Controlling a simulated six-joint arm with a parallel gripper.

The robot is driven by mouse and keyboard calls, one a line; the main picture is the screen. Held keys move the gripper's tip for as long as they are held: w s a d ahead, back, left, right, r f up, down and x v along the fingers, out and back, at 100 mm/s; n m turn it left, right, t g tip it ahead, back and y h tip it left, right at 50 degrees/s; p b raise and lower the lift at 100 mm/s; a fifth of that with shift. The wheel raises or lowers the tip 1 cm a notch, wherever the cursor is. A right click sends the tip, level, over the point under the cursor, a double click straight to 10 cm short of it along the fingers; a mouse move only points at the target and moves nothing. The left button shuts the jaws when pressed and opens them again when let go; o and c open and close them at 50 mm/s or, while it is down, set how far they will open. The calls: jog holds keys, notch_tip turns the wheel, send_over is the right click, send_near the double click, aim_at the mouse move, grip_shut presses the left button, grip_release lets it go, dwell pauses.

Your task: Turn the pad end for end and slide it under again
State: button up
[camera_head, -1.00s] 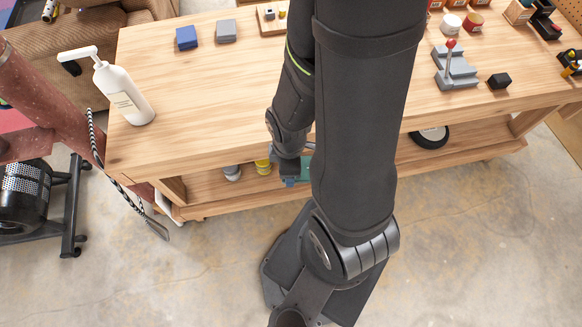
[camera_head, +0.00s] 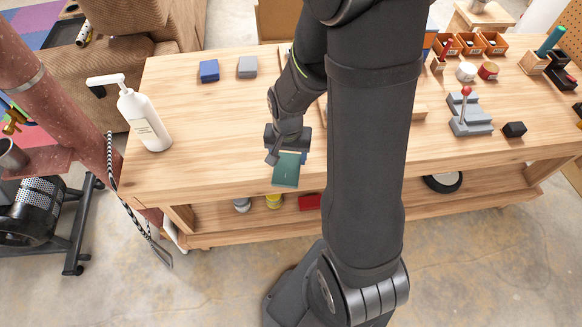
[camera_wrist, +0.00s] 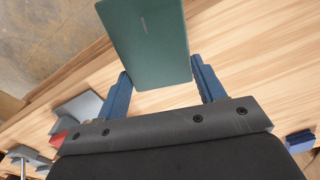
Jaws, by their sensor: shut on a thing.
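The pad (camera_head: 286,171) is a dark green flat rectangle with a small pale mark on its face. In the head view it shows over the table's front edge, in front of my gripper (camera_head: 287,153). In the wrist view the pad (camera_wrist: 148,38) stands out past the blue fingers of my gripper (camera_wrist: 162,70), one finger on each side of it. My gripper is shut on the pad by its near end. The pad's exact height above the table is hard to tell.
The wooden table (camera_head: 225,130) has clear top left of my gripper. A white pump bottle (camera_head: 146,122), a blue block (camera_head: 209,71) and a grey block (camera_head: 247,67) stand left. A grey lever fixture (camera_head: 470,118) stands right. Below, a shelf holds a red box (camera_head: 309,202).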

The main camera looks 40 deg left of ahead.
jog(key=w+a+m, duration=0.1)
jog(key=m, duration=0.1)
jog(key=w+a+r+m, duration=0.1)
jog(key=m, duration=0.2)
jog(key=shift+w+a, duration=0.15)
jog(key=shift+a, duration=0.05)
jog(key=shift+w+a+r+m, duration=0.15)
jog(key=shift+w+a+m, duration=0.25)
jog(key=shift+m, duration=0.45)
jog(key=shift+w+a+r+m, duration=0.1)
jog(key=shift+w+a+m, duration=0.25)
jog(key=shift+m, duration=0.5)
jog(key=shift+f, duration=2.25)
jog(key=shift+f, duration=0.25)
jog(key=o, duration=0.8)
jog(key=shift+r, duration=3)
